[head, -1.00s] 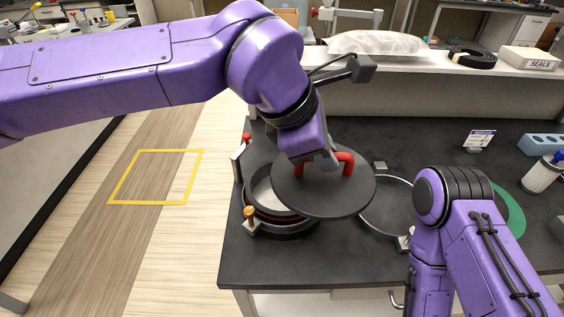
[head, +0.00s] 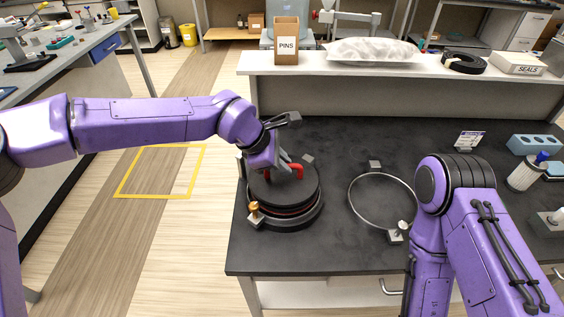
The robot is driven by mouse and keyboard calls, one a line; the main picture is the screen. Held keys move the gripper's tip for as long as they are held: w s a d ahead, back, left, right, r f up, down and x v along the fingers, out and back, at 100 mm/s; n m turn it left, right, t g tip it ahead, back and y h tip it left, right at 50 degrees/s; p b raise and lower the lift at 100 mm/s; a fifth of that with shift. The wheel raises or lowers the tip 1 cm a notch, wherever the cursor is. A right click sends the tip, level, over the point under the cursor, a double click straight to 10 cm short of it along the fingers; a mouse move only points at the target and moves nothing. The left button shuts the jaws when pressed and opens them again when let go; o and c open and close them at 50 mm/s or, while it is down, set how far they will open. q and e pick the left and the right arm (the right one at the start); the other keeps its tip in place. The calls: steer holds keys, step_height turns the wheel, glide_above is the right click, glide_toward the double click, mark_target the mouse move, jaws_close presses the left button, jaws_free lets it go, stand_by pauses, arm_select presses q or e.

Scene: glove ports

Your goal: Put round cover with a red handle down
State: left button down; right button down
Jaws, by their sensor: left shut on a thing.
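The round dark cover (head: 285,190) with a red handle (head: 297,171) is over the black round port (head: 294,222) at the left of the dark bench. The cover looks level and lies at the port's rim; I cannot tell whether it is fully seated. My left gripper (head: 288,165) is shut on the red handle from above. A brass-coloured clamp knob (head: 253,207) stands at the port's front left. The far side of the port is hidden by the cover and my gripper. My right arm is at the lower right, but its gripper is not in view.
A thin metal ring (head: 352,205) with clamps lies right of the port. A label stand (head: 468,139), a blue block with holes (head: 535,145) and a white cylinder (head: 524,176) stand at the right. A PINS box (head: 287,46) is on the back shelf.

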arm_select(q)
steer(key=c, duration=1.2)
jaws_free()
steer(key=shift+s+f, duration=0.1)
steer(key=shift+f, duration=0.15)
steer(key=shift+o, duration=0.5)
steer(key=shift+r, duration=0.15)
steer(key=b+v, duration=0.1)
steer(key=v, duration=1.1)
steer(key=shift+b, duration=0.35)
